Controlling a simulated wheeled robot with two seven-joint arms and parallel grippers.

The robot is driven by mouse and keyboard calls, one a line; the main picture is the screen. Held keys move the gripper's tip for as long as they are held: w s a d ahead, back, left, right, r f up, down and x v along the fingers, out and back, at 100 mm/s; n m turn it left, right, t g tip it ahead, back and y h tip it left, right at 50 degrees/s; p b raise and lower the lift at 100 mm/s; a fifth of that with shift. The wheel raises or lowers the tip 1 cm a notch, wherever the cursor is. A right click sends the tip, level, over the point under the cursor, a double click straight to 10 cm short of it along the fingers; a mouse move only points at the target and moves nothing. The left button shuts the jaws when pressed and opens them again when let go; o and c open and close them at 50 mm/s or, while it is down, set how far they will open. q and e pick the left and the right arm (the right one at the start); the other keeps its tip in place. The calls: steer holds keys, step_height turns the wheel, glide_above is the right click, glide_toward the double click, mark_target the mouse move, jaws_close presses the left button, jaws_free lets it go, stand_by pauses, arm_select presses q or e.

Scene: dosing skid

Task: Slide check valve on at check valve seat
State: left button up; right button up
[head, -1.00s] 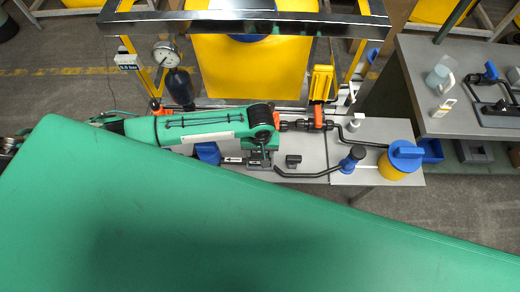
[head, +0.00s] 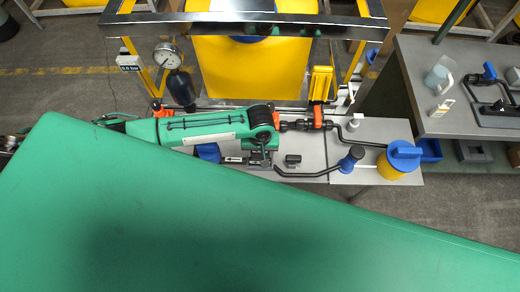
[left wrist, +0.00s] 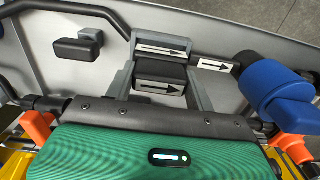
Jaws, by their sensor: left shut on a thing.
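My left gripper (left wrist: 160,88) is shut on a dark block with a white arrow label, which I take as the check valve (left wrist: 168,72). Its grey fingers stand on either side of the block, and the arrow points right in the left wrist view. Directly beyond the block is a grey bracket (left wrist: 160,43) with another arrow label, perhaps the check valve seat. I cannot tell whether the valve touches it or sits in it. In the head view the left gripper (head: 258,160) is low over the grey skid, with the valve mostly hidden beneath it. My right gripper is not in view.
A black pipe (head: 310,174) runs right of the gripper, near a small black block (head: 293,160). A blue fitting (left wrist: 272,88) stands close by. A yellow-blue pot (head: 401,160) is farther right. A large green surface close to the camera hides the foreground.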

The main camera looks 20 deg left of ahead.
mark_target(260, 156)
arm_select(q)
steer(key=shift+r+p, duration=0.1)
steer(key=shift+p, duration=0.2)
steer(key=shift+f, duration=0.5)
steer(key=shift+f+b, duration=0.4)
steer(key=shift+f, duration=0.9)
steer(key=o, duration=1.1)
step_height(260, 156, up, 14)
steer(key=shift+f+b, duration=0.1)
steer(key=shift+b, duration=1.1)
